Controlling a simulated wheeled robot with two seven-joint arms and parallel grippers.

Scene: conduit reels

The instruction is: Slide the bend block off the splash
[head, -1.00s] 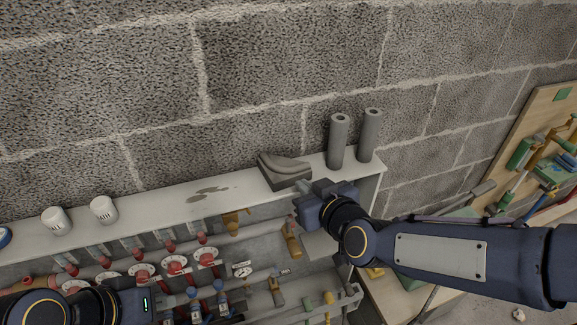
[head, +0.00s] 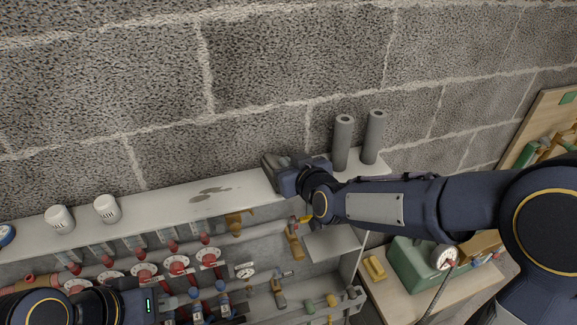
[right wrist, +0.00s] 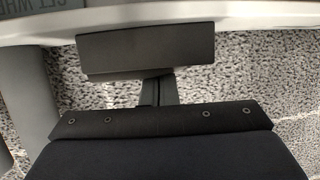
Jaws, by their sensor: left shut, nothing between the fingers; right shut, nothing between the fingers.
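The bend block (head: 271,168) is a dark grey piece on the white shelf by the wall, right of the splash, with shelf showing between. It is mostly hidden behind my right gripper (head: 290,178). The splash (head: 210,195) is a grey-brown stain on the shelf. In the right wrist view a dark flat-faced block (right wrist: 145,50), likely the bend block, lies beyond my right gripper's closed fingers (right wrist: 160,88); I cannot tell whether they touch. My right gripper is shut and empty. My left gripper (head: 148,305) is shut and empty, low at the left, below the shelf.
Two grey tubes (head: 343,142) (head: 373,137) stand upright on the shelf, just right of my right gripper. Two white cylinders (head: 60,219) (head: 107,209) stand at its left. Red valves and pipes (head: 178,264) sit below the shelf. Bare shelf lies left of the splash.

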